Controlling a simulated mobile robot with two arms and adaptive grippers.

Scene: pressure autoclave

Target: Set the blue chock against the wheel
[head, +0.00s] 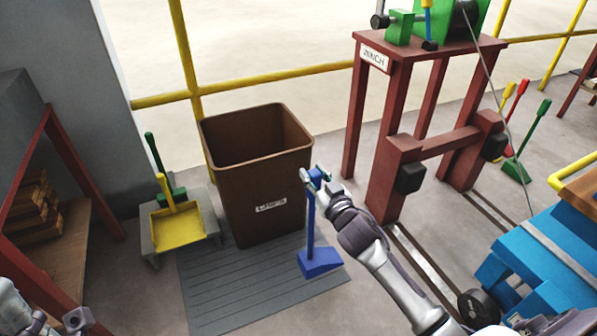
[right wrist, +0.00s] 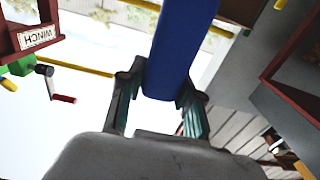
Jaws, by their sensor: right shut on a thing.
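The blue chock (head: 320,262) is a wedge with a tall upright handle. It hangs low in front of the brown bin, over the right edge of the grey mat; I cannot tell whether it touches the floor. My right gripper (head: 317,178) is shut on the top of its handle. In the right wrist view the blue handle (right wrist: 180,50) sits between the two fingers. A dark wheel (head: 478,306) is under the blue cart (head: 540,255) at the lower right, apart from the chock.
A brown bin (head: 256,190) stands behind the chock on the slatted mat (head: 225,292). The red winch frame (head: 385,180) and floor rails (head: 430,266) lie between chock and cart. Red, yellow and green chocks (head: 516,168) stand behind.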

